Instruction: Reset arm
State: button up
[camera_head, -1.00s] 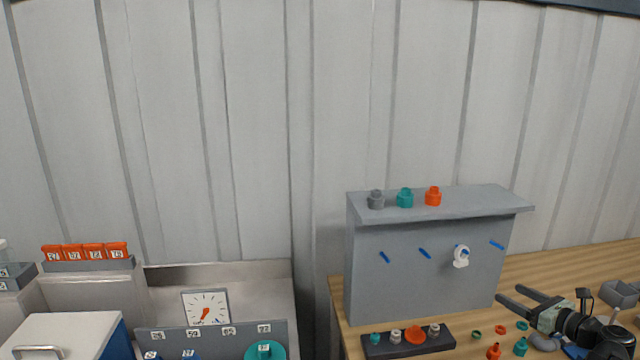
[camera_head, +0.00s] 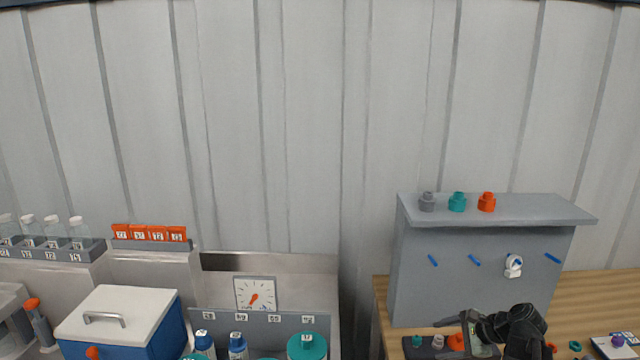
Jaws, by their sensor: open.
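My gripper (camera_head: 481,336) is at the lower right, in front of the grey panel stand (camera_head: 450,275). The black wrist of my arm shows beside it. The jaws are open, and nothing is seen held in them. The fingers are only partly visible near the bottom edge. My gripper hides part of the dark rack (camera_head: 412,350) with small fittings at the foot of the panel.
Grey, teal (camera_head: 457,202) and orange fittings stand on the panel's shelf. Blue pegs and a white piece (camera_head: 513,266) are on its face. A blue cooler (camera_head: 125,325), a gauge (camera_head: 255,293) and bottles are at left. The wooden table (camera_head: 600,290) shows bare wood at right.

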jog(key=s+a+f+n+g+h, duration=0.2)
jog(key=a+n, duration=0.4)
jog(key=a, duration=0.1)
jog(key=s+a+f+n+g+h, duration=0.2)
jog(key=a+n, duration=0.4)
jog(key=a, duration=0.2)
jog(key=s+a+f+n+g+h, duration=0.2)
jog(key=a+f+n, duration=0.1)
jog(key=a+n, duration=0.3)
jog(key=shift+a+g, duration=0.4)
jog(key=shift+a, duration=0.55)
